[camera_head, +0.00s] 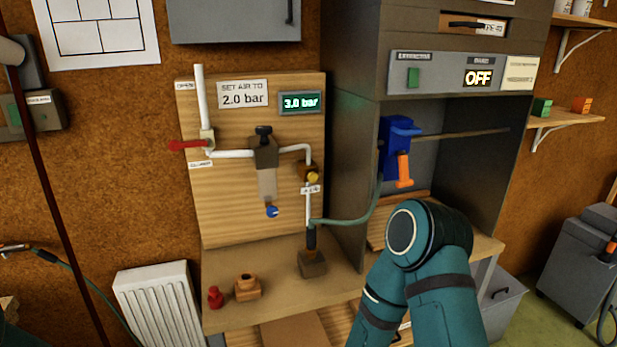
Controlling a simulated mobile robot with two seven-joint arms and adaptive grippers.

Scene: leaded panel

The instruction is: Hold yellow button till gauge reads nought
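The yellow button (312,177) sits on a small brown fitting in the white pipework on the wooden board (220,190). Nothing touches it. The digital gauge (301,102) on the board reads 3.0 bar in green. A sign (243,94) beside it says "SET AIR TO 2.0 bar". A red valve handle (188,145) points left from the pipe. A regulator with a black knob (263,131) stands in the middle, with a blue knob (272,211) below it. My teal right arm shows at the lower right, but its gripper is out of sight. My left gripper does not show.
A green hose (355,213) runs from the pipe to a blue and orange tool (398,150) in the grey cabinet. The cabinet display (478,79) reads OFF. Small red (215,297) and orange (247,286) items stand on the bench. A white radiator (160,302) is at the left.

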